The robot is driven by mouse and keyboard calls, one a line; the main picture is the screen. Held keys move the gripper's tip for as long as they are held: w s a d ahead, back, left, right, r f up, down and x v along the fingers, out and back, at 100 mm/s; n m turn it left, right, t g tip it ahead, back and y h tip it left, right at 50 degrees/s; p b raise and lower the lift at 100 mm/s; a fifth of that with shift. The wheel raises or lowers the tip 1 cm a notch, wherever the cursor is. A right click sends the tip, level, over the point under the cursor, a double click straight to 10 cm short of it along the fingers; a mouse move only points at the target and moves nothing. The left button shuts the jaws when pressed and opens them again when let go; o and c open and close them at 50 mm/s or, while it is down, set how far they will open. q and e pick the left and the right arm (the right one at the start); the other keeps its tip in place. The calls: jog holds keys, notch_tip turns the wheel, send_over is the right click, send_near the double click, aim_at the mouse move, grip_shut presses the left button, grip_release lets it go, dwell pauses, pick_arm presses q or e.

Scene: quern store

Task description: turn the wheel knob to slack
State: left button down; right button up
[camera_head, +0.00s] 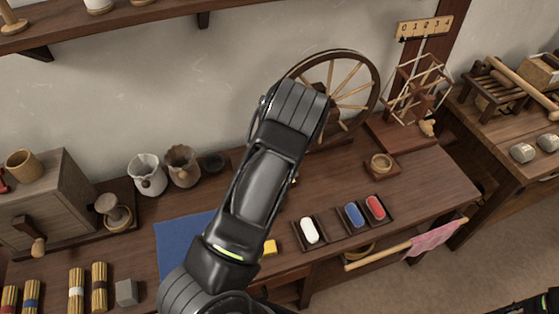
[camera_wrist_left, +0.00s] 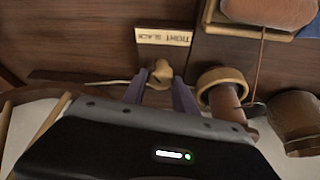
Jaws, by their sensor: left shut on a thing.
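The spinning wheel (camera_head: 374,72) stands upright at the back of the bench, partly behind my left arm. In the left wrist view a small rounded wooden knob (camera_wrist_left: 161,72) sits just in front of a pale plate (camera_wrist_left: 164,37) lettered TIGHT and SLACK. My left gripper (camera_wrist_left: 158,88) has its two grey-purple fingers on either side of the knob and is shut on it. Which word the knob points to cannot be told. In the head view my arm hides the knob, the plate and this gripper.
On the bench are trays with white (camera_head: 309,230), blue (camera_head: 354,214) and red pieces, a blue cloth (camera_head: 183,240), and jars (camera_head: 183,165). A yarn winder (camera_head: 418,88) stands at the right.

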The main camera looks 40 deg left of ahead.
pick_arm(q)
jog(key=shift+n+g+y, duration=0.3)
jog(key=shift+n+g, duration=0.1)
jog(key=shift+n, duration=0.7)
jog(key=c, duration=1)
grip_release()
jog(key=shift+d, duration=0.1)
jog(key=shift+v, duration=3.85)
